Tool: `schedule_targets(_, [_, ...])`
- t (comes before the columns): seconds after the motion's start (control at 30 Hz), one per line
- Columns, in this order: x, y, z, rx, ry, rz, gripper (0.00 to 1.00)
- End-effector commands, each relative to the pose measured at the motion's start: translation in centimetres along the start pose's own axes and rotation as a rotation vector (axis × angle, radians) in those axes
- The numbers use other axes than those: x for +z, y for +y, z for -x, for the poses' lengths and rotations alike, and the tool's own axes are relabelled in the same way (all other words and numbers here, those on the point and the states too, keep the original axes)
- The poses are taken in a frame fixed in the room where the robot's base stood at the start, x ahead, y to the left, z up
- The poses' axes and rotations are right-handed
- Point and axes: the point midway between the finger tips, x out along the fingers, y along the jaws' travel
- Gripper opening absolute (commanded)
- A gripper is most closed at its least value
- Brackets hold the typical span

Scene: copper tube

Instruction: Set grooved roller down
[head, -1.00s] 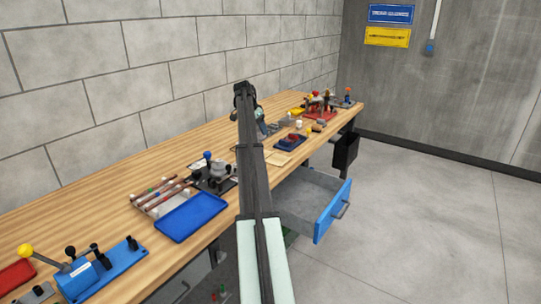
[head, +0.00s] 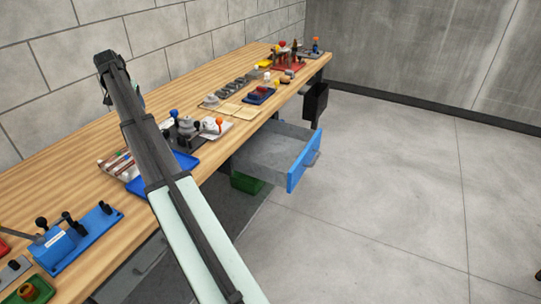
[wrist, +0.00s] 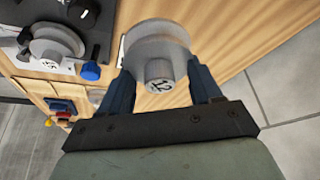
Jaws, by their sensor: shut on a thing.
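The grooved roller (wrist: 155,50) is a grey metal disc with a short marked hub, seen in the wrist view. My gripper (wrist: 162,72) is shut on it, with a dark finger on each side, and the wooden bench shows behind it. In the head view my gripper (head: 108,85) is at the far end of my arm, over the bench's left part. The roller cannot be made out there. A similar grey roller (wrist: 52,45) sits on a bench fixture with a blue knob (wrist: 91,72) at the left of the wrist view.
The bench (head: 75,175) holds a blue tray (head: 135,186) partly behind my arm, a blue lever tool (head: 85,235), and a row of grey parts (head: 232,90). An open drawer (head: 298,165) juts out in front. Some bare wood lies near the wall.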

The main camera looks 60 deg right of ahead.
Motion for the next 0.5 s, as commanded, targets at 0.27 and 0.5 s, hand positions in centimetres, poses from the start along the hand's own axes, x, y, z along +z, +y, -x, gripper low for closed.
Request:
schedule_targets(0.27, [8.9,-8.2,3.7,-0.104,0.002,0.25,0.23])
schedule_targets(0.5, [17.0,-14.1,7.2,-0.195,0.001,0.468,0.23])
